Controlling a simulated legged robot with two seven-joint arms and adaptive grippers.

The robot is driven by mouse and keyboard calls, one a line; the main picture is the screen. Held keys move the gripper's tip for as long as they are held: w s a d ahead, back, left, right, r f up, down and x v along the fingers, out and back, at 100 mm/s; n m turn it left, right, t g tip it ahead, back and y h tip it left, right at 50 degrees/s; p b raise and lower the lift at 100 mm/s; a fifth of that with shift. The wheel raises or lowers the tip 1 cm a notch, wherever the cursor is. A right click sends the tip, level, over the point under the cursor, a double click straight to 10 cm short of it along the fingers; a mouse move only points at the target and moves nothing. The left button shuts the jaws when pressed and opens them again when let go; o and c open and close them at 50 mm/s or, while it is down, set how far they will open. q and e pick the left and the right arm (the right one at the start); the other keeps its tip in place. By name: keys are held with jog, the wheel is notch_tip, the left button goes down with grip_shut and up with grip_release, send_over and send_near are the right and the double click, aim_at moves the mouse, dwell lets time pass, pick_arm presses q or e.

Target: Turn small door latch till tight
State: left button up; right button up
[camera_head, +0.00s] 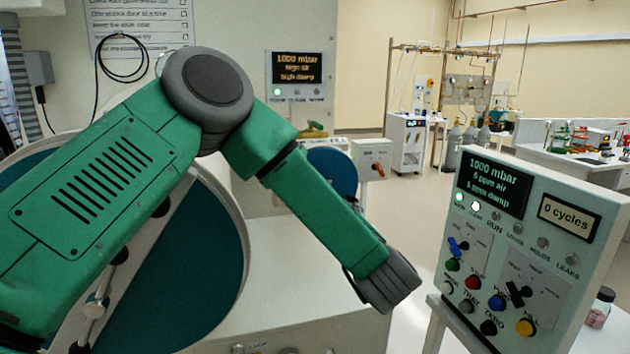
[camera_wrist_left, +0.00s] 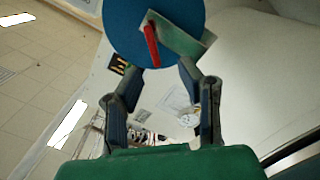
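The small round blue door (camera_wrist_left: 128,30) fills the top middle of the left wrist view. A red latch handle (camera_wrist_left: 152,46) with a grey-green plate (camera_wrist_left: 180,36) lies across its face. My left gripper (camera_wrist_left: 160,72) is open, one finger either side of the space below the handle. The handle's lower end is close to the fingertips; I cannot tell if anything touches. In the head view, my green left arm ends in the dark left gripper (camera_head: 388,284). A blue disc (camera_head: 333,168), likely the small door, shows behind my arm. My right gripper is not in view.
A large teal round door (camera_head: 200,275) with a pale rim is behind my arm. A control panel (camera_head: 530,225) with knobs and buttons stands at right, beside a small jar (camera_head: 600,307). A grey box with a red-handled switch (camera_head: 373,160) stands behind. Open floor (camera_head: 405,225) lies beyond.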

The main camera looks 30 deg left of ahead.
pick_arm(q)
jog(key=shift+n+g+y, duration=0.3)
jog(key=shift+n+y, duration=0.1)
jog(key=x, duration=0.4)
jog(key=r+p+x, duration=0.1)
jog(key=x, duration=0.4)
jog(key=p+x, duration=0.1)
jog(key=x, duration=0.4)
jog(key=shift+a+r, duration=0.15)
jog(key=shift+r, duration=0.05)
jog(key=d, duration=0.3)
jog(key=shift+w+r, duration=0.15)
jog(key=shift+r, duration=0.25)
jog(key=shift+a, duration=0.15)
jog(key=c, duration=0.6)
jog(key=shift+a, duration=0.8)
grip_shut()
jog(key=shift+a+f, duration=0.1)
jog(key=shift+a, duration=0.15)
jog(key=shift+f, duration=0.1)
jog(key=shift+d+f, duration=0.1)
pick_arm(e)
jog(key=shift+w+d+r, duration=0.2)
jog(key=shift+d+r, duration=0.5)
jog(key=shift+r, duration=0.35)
